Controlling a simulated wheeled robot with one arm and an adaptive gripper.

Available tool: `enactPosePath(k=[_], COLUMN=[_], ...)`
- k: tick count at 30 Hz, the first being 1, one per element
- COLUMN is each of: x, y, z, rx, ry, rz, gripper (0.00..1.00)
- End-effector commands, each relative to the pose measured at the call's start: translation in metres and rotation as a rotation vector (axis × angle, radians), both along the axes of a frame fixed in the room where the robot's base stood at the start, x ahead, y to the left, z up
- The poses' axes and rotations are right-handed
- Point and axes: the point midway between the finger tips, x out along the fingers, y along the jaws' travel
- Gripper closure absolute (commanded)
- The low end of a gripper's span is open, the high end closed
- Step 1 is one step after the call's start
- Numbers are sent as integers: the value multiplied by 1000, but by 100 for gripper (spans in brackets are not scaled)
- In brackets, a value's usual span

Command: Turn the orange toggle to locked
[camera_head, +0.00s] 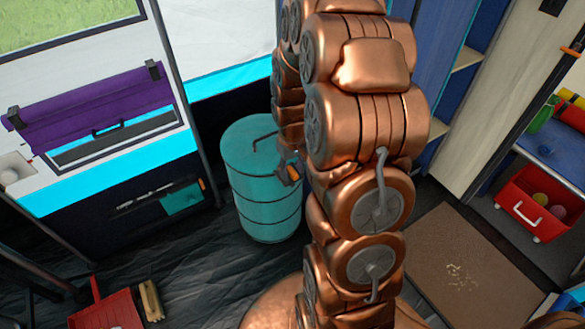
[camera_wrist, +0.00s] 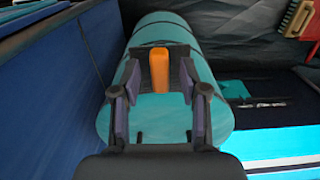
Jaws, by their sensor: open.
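The orange toggle (camera_wrist: 159,70) shows as an upright orange bar in the wrist view, against the side of the teal barrel (camera_wrist: 165,30). My gripper (camera_wrist: 160,80) is open, with one dark finger on each side of the toggle. I see gaps between the fingers and the toggle; contact cannot be made out. In the head view my gripper (camera_head: 288,166) is small beside the barrel (camera_head: 262,205), partly behind my copper arm. A bit of orange (camera_head: 294,173) shows there at the gripper. Any lock marking is not readable.
A blue panel (camera_wrist: 50,85) stands close on the left in the wrist view. In the head view, a purple roll (camera_head: 90,110) is on the left wall, a red dustpan (camera_head: 105,312) lies on the floor, and a brown mat (camera_head: 460,265) and red crate (camera_head: 540,205) are right.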

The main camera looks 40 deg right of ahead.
Motion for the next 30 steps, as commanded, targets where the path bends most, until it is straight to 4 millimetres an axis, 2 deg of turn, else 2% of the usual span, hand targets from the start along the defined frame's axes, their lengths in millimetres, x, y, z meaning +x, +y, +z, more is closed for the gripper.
enactPosePath(k=[7,11,24,30], x=[0,1,1,0], y=[0,0,0,0], z=[2,13,92,113], rx=[0,-1,-3,-1], ry=[-1,-4,-7,-1], rz=[0,0,1,0], gripper=[56,56,56,56])
